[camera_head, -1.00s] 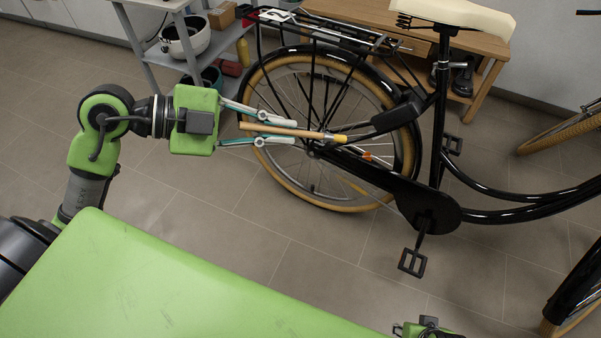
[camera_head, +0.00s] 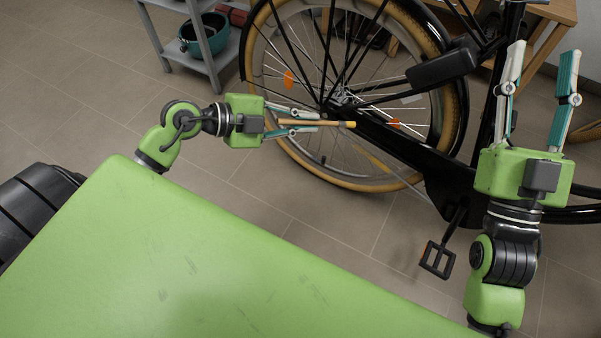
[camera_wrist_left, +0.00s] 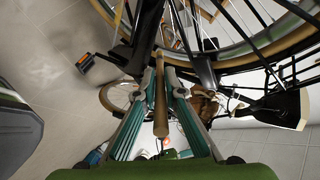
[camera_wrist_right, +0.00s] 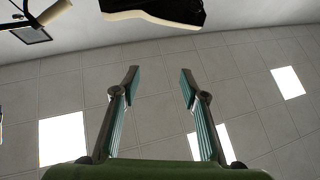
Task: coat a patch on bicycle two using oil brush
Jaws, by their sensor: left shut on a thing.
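A black bicycle stands in front of me, with its rear wheel (camera_head: 300,180) and black chain case (camera_head: 400,150) in the head view. My left gripper (camera_head: 316,120) is shut on the wooden handle of the oil brush (camera_head: 330,123). The brush's yellowish end points right, towards the bicycle's rear hub and chain case; whether it touches cannot be told. The brush handle also shows between the fingers in the left wrist view (camera_wrist_left: 161,105). My right gripper (camera_head: 545,75) is open and empty, raised beside the frame's seat tube; in the right wrist view its fingers (camera_wrist_right: 160,85) stand apart.
A grey shelf (camera_head: 185,65) holding a teal pot (camera_head: 203,38) stands at the back left. A wooden bench (camera_head: 555,12) is behind the bicycle. A pedal (camera_head: 437,259) sticks out towards me. The tiled floor at left is clear.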

